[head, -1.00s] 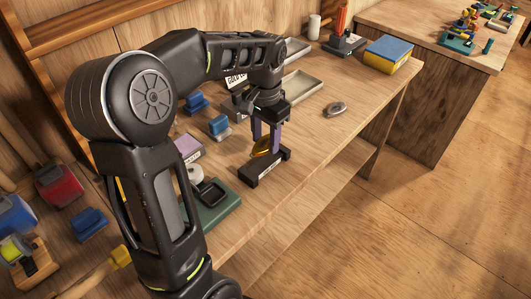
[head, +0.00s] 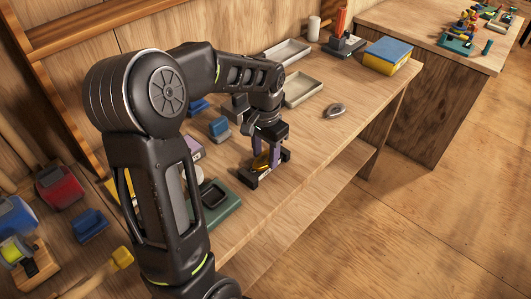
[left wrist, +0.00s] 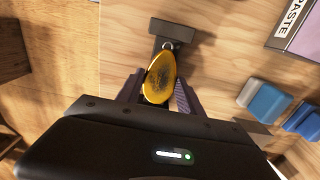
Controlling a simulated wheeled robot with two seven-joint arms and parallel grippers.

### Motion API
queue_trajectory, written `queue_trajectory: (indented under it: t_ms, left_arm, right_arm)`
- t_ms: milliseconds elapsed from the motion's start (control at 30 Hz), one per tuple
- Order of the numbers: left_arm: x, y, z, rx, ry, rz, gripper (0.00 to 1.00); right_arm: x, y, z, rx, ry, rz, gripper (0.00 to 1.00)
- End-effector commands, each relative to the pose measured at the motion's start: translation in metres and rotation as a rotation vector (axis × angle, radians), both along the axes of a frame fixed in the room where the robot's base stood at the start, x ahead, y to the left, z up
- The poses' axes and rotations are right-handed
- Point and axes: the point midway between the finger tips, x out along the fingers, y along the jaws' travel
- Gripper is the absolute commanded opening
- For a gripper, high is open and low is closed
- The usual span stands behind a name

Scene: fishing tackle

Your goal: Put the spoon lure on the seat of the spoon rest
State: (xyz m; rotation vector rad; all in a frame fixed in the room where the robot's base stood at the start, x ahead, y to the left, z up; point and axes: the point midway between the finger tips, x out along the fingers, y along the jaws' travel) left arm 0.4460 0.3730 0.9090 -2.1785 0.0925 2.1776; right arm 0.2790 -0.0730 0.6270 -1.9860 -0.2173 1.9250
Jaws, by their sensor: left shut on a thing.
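The spoon lure is a gold oval with dark speckles; it shows in the head view (head: 261,161) and the left wrist view (left wrist: 160,78). My left gripper (head: 267,165) is shut on it, with the lure between the two purple-grey fingers. The spoon rest (head: 251,182) is a small black stand with a raised block at each end. The lure is low over the middle of the rest, between its end blocks; I cannot tell whether it touches the seat. In the left wrist view one end block of the rest (left wrist: 172,30) shows beyond the lure. My right gripper is out of view.
A green tray with a black frame (head: 226,204) stands to the left of the rest. Blue blocks (head: 219,128) stand behind. A grey oval weight (head: 335,110) and beige trays (head: 304,88) are farther right. The bench front by the rest is clear.

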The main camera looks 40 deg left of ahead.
Motion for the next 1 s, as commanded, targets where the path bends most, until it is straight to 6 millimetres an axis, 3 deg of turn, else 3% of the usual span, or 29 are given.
queue_trajectory:
  t_ms: [133, 167, 400, 800, 1000]
  left_arm:
    - [0.000, 0.000, -0.004, 0.000, 0.000, 0.000, 0.00]
    - [0.000, 0.000, -0.004, 0.000, 0.000, 0.000, 0.45]
    - [0.000, 0.000, -0.003, 0.000, 0.000, 0.000, 0.64]
    - [0.000, 0.000, 0.004, 0.000, -0.001, 0.000, 0.66]
    - [0.001, 0.000, 0.030, 0.001, -0.005, 0.000, 0.66]
  right_arm:
    - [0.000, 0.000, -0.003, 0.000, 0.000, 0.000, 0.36]
    - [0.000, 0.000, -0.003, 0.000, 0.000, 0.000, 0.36]
    - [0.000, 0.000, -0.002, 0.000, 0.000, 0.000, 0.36]
    - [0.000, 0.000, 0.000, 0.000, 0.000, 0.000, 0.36]
    - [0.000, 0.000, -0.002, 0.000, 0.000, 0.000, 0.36]
